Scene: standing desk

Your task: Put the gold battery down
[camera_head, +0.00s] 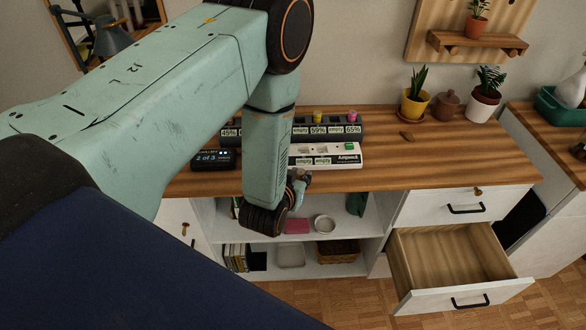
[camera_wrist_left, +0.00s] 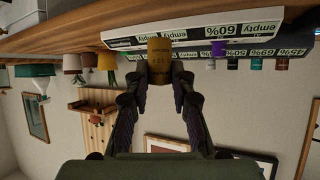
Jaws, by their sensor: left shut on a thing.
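My left gripper (camera_wrist_left: 159,78) is shut on the gold battery (camera_wrist_left: 159,60), which shows between the two dark fingers in the left wrist view, a picture that is upside down. In the head view my left gripper (camera_head: 298,186) is mostly hidden behind my arm at the desk's front edge, and the battery cannot be made out there. A white holder (camera_head: 345,161) with "empty" labels and a green piece at its right end lies on the wooden desk (camera_head: 385,178). Behind it stands a dark rack (camera_head: 301,134) with percent labels and coloured batteries. My right gripper is not in view.
A small display (camera_head: 213,159) reading "2 of 3" sits on the desk left of my arm. Potted plants (camera_head: 415,105) stand at the back right. An open, empty drawer (camera_head: 455,262) juts out at lower right. The desk's right part is mostly clear.

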